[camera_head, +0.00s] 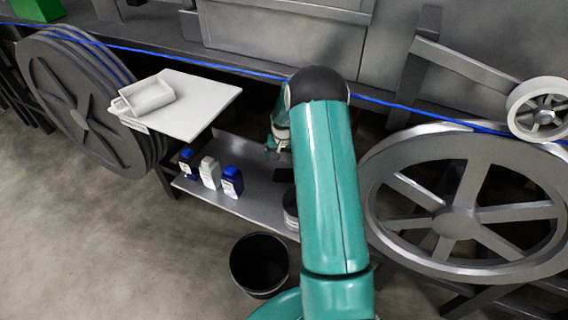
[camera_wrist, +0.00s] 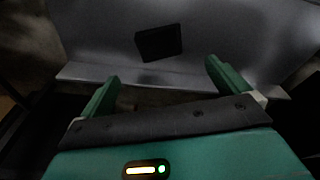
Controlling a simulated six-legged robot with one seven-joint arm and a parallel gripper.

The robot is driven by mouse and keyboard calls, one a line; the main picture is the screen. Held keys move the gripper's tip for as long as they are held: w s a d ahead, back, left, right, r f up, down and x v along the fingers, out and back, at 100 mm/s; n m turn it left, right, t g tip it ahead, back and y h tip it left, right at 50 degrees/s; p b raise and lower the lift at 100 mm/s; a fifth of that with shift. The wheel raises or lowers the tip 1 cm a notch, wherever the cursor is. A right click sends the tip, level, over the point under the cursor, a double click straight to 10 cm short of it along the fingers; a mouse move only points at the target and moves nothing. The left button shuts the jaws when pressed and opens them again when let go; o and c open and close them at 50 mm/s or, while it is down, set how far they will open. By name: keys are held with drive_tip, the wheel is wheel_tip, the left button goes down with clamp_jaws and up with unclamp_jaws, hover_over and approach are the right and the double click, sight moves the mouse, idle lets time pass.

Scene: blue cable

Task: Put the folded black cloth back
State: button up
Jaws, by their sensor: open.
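The folded black cloth (camera_wrist: 158,43) shows in the wrist view as a small dark block over the grey shelf, beyond my fingertips. A dark patch lies just below it. In the head view a black shape (camera_head: 284,175), likely the same cloth, lies on the grey lower shelf (camera_head: 258,190), partly hidden by my arm. My gripper (camera_wrist: 162,70) is open, with nothing between its fingers and the cloth apart from them. In the head view my gripper (camera_head: 275,146) is small, above the shelf and partly hidden.
Blue and white bottles (camera_head: 209,172) stand on the shelf's left part. A round can (camera_head: 291,210) is at its right, partly behind my arm. A white board (camera_head: 190,104) with a white tray (camera_head: 150,95) is above left. A black bin (camera_head: 259,263) stands in front. A blue cable (camera_head: 190,57) runs behind.

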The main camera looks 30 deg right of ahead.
drive_tip(key=s+a+r+n+t, duration=0.1)
drive_tip(key=s+a+r, duration=0.3)
drive_tip(key=r, duration=0.5)
drive_tip(key=s+a+r+n, duration=0.1)
drive_tip(key=a+r, duration=0.5)
drive_tip(key=r, duration=0.3)
drive_tip(key=s+a+r+n+t, duration=0.1)
drive_tip(key=s+a+r, duration=0.2)
drive_tip(key=a+r, duration=0.45)
drive_tip(key=s+a+r+n, duration=0.1)
drive_tip(key=s+a+r, duration=0.2)
drive_tip(key=s, duration=0.4)
drive_tip(key=s+a+r+n+t, duration=0.1)
drive_tip(key=s+a+r+n, duration=0.1)
drive_tip(key=s, duration=0.6)
drive_tip(key=s+a+r+n+t+y, duration=0.1)
drive_tip(key=s+a+r, duration=0.4)
drive_tip(key=s, duration=0.2)
drive_tip(key=shift+s+a, duration=0.35)
drive_tip(key=shift+r, duration=0.1)
